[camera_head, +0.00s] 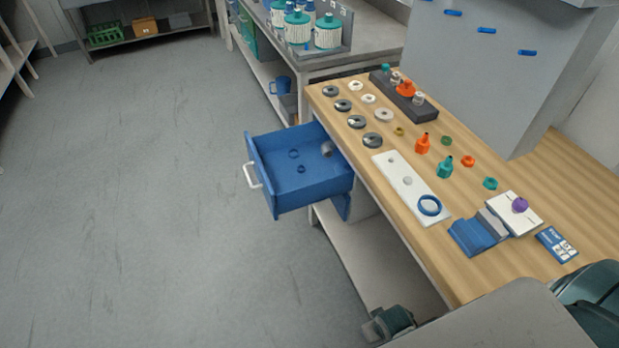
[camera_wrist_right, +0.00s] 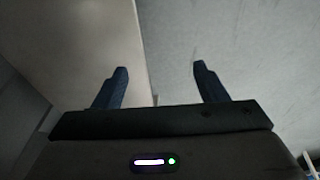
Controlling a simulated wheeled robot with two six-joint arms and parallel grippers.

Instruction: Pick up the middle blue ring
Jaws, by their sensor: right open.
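Three blue rings show in the head view. A large blue ring (camera_head: 429,206) lies on the near end of a white plate (camera_head: 419,194) on the wooden bench. Two smaller blue rings lie on the floor of the open blue drawer: one farther back (camera_head: 293,154) looks slightly larger than the nearer one (camera_head: 301,169). My right gripper (camera_wrist_right: 160,82) shows in the right wrist view, open and empty, with its two dark blue fingers apart over a pale surface edge and grey floor. No ring is in that view. My left gripper is not in view.
The drawer (camera_head: 259,172) juts out left of the bench and also holds a grey cylindrical piece (camera_head: 327,149). Grey discs, orange and teal bottles (camera_head: 445,167), and a blue block (camera_head: 472,236) crowd the bench (camera_head: 462,277). The floor left of the drawer is clear.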

